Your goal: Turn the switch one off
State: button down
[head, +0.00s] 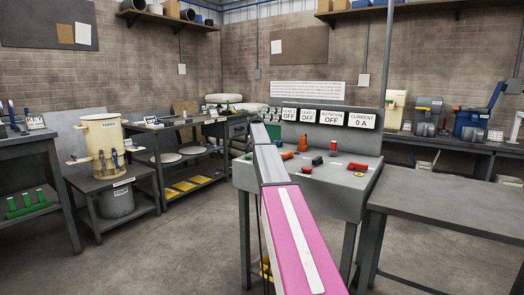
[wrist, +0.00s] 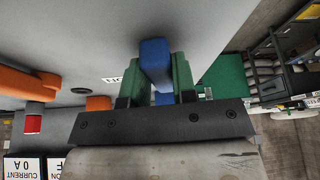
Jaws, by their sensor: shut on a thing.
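A grey control desk (head: 340,190) carries several coloured switches and knobs. In the wrist view, my gripper (wrist: 155,90) has its green fingers on either side of a blue switch handle (wrist: 154,62) and is shut on it. A small "ON" label (wrist: 118,79), upside down there, lies beside it. In the head view, a bit of blue (head: 277,143) shows just right of my arm, which hides most of the gripper. Display signs on the back panel read OFF for the first (head: 289,114), second (head: 308,116) and rotation (head: 331,118), and 0 A for current (head: 361,121).
The floor (head: 190,240) at left is clear before the shelves.

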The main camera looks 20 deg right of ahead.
jog(key=shift+w+a+m, duration=0.25)
jog(key=shift+w+m, duration=0.05)
jog(key=shift+m, duration=0.4)
jog(key=c, duration=0.9)
grip_release()
jog(key=shift+g, duration=0.3)
jog(key=v, duration=1)
jog(key=shift+s+a+r, duration=0.15)
jog(key=shift+a+r, duration=0.15)
jog(key=shift+s, duration=0.1)
